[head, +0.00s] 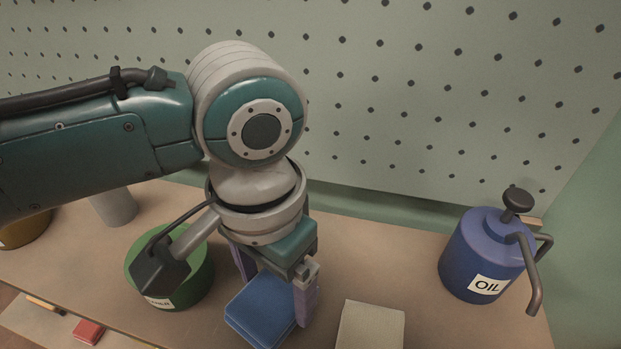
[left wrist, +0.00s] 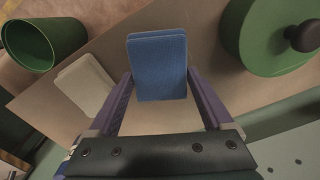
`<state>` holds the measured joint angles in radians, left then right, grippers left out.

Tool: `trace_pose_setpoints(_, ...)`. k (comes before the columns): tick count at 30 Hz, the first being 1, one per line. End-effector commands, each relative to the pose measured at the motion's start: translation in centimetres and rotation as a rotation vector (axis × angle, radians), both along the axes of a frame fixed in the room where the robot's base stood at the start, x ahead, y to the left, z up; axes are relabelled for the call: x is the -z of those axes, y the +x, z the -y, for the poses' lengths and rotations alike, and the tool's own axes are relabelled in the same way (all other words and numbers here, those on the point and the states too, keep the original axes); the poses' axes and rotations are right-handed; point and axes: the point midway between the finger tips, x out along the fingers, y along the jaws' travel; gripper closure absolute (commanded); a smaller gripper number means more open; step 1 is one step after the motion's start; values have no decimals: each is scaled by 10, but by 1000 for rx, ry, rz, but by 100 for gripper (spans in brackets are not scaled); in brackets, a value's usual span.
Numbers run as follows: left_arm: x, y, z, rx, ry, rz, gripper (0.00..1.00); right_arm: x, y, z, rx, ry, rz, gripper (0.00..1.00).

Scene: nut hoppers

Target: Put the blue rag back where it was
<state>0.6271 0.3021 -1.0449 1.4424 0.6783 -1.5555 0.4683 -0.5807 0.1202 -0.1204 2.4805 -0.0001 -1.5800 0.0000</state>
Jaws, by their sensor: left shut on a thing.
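The blue rag (head: 262,309) is a folded pad, between the purple fingers of my left gripper (head: 273,288) in the head view. It also shows in the left wrist view (left wrist: 157,62), with one finger at each side of its near end. My left gripper (left wrist: 158,78) is shut on it and points down at the bench. Whether the rag touches the bench or hangs just above it I cannot tell. My right gripper is in neither view.
A cream folded cloth (head: 370,326) lies right of the blue rag. A green container (head: 195,285) stands left, partly behind my wrist. A blue oil can (head: 482,255) with a spout stands right. A pegboard (head: 420,110) rises behind. A green bin (left wrist: 45,42) shows in the wrist view.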

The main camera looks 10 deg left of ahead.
Motion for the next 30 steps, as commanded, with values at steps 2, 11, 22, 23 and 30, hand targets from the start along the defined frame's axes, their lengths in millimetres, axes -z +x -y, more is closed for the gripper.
trace_pose_setpoints(2, 10, -1, 0, 1, 2, -1, 61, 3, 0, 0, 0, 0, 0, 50)
trace_pose_setpoints(11, 11, 0, 0, 1, 0, 1, 61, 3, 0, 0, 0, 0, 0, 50)
trace_pose_setpoints(22, 13, 0, 0, 0, 0, 1, 0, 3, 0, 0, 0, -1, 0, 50)
trace_pose_setpoints(23, 13, 0, 0, 0, 0, 1, 0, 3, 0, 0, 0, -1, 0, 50)
trace_pose_setpoints(30, -3, 1, 0, 1, -2, 2, 0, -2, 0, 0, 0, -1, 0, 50)
